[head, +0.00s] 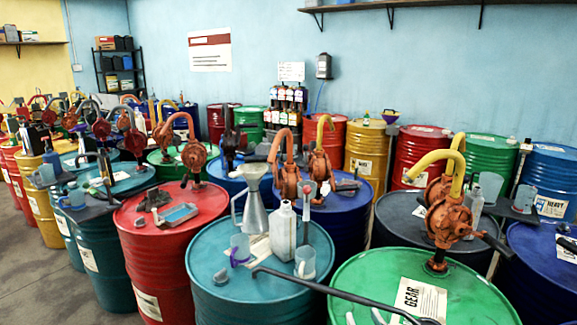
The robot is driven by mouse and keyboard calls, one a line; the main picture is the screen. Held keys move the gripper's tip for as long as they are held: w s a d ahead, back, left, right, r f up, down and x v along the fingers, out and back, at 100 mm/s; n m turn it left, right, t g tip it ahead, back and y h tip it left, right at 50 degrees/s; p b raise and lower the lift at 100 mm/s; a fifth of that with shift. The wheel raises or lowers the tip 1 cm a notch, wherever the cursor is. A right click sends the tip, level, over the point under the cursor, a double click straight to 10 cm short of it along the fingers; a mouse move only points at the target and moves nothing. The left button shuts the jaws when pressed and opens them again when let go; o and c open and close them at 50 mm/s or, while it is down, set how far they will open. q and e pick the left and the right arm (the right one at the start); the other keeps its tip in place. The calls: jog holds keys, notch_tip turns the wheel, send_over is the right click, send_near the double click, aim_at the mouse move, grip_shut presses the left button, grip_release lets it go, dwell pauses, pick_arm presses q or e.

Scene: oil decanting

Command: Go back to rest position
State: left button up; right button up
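I cannot make out my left gripper anywhere in the head view. I cannot clearly pick out my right gripper among the dark metal parts, and its fingers cannot be read. A teal drum (270,290) stands at the front centre. On its top are a grey metal funnel (255,212), a white bottle (283,232) and clear plastic jugs (305,262). A green drum (440,285) labelled GEAR stands in front right, with an orange rotary pump (447,205). A long dark bar (335,292) lies across the tops of these two drums.
A red drum (165,235) stands left of the teal one, with a small tray (179,213) on top. A blue drum (545,275) stands at the right edge. Many more drums and pumps crowd behind. Bare floor (35,275) shows at the lower left.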

jog(key=s+d+f+g+h, duration=0.1)
jog(key=s+d+f+g, duration=0.15)
jog(key=s+f, duration=0.4)
jog(key=s+d+f+g+h, duration=0.1)
jog(key=s+d+f+g, duration=0.1)
jog(key=s+f+g, duration=0.45)
jog(key=s+f+g+y, duration=0.1)
jog(key=s+f+g, duration=0.1)
jog(key=s+f, duration=0.35)
jog(key=s+f+g, duration=0.1)
jog(key=s+f, duration=0.2)
jog(key=s, duration=0.5)
notch_tip(320, 180, down, 32)
jog(key=s+r+g+b, duration=0.1)
jog(key=s+g+b, duration=0.1)
jog(key=b, duration=0.4)
jog(key=s+d+f+b, duration=0.1)
jog(key=s+f+b, duration=0.1)
jog(key=s+f, duration=0.6)
jog(key=s+d+f+b, duration=0.2)
jog(key=s+f, duration=0.6)
jog(key=f, duration=0.5)
jog(key=shift+s+d+g, duration=0.25)
jog(key=shift+s+g, duration=0.05)
jog(key=shift+g, duration=0.1)
